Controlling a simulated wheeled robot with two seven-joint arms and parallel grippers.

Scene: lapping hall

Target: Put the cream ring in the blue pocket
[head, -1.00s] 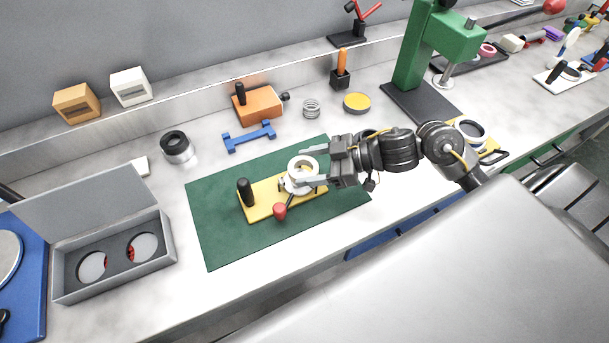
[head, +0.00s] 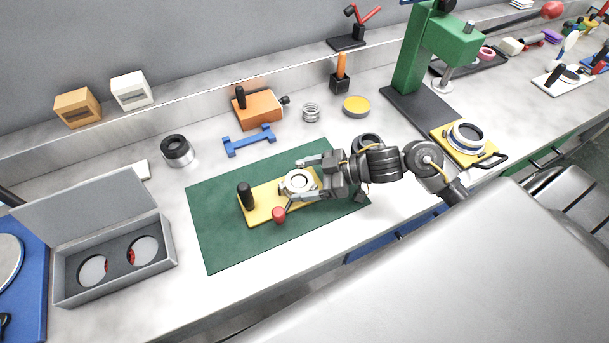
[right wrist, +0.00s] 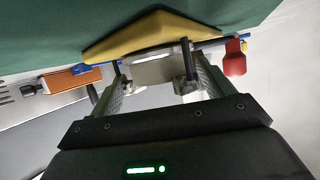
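The cream ring (head: 287,183) lies on the round seat of a yellow plate, with a pale centre showing through it. My right gripper (head: 293,185) is around it, one finger on the far side and one on the near side. In the right wrist view the fingers (right wrist: 157,82) stand apart, with a pale round part (right wrist: 158,68) between their tips. I cannot tell a blue pocket for sure; a round holder with a blue edge (head: 467,138) stands on another yellow plate at the right. My left gripper is not in view.
The yellow plate (head: 259,213) carries a black knob (head: 245,196) and a red-ball lever (head: 279,214), on a green mat (head: 225,245). A grey open box (head: 120,276) stands left. A green press (head: 408,60) stands behind right. The mat's left part is clear.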

